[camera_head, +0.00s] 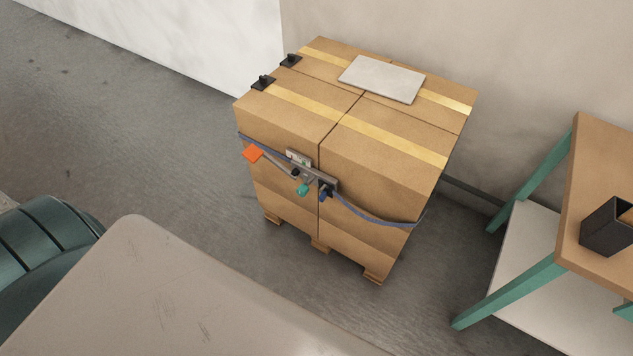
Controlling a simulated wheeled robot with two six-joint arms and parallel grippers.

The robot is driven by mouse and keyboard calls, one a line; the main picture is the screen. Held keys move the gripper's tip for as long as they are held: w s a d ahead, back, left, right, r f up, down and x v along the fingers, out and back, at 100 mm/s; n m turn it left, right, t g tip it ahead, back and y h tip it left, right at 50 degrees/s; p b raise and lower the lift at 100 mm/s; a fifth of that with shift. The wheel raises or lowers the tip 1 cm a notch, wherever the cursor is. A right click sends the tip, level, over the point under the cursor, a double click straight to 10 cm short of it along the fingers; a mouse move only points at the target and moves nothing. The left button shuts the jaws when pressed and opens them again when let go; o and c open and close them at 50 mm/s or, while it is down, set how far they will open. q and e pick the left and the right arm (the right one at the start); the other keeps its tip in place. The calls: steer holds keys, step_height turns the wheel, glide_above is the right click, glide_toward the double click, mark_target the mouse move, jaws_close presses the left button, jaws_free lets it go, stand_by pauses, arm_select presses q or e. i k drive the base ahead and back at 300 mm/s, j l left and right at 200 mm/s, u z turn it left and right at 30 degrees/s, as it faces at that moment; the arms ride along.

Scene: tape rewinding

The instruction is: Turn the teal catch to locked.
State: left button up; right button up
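The teal catch (303,189) is a small piece on the front of a stack of cardboard boxes (375,165). It sits at the lower edge of a grey metal ratchet (313,175). An orange-ended lever (253,154) sticks out to the left of the ratchet. A blue strap (375,218) runs around the boxes and meets the ratchet. The catch is too small to tell whether it is locked. Neither of my grippers is in view.
The boxes stand on a pallet (373,273) close to a wall. A teal-legged table (595,190) with a dark bin (607,227) stands at the right. A beige surface (180,290) fills the lower left front. Floor is clear left of the boxes.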

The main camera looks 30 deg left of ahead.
mark_target(303, 189)
steer(key=u, duration=1)
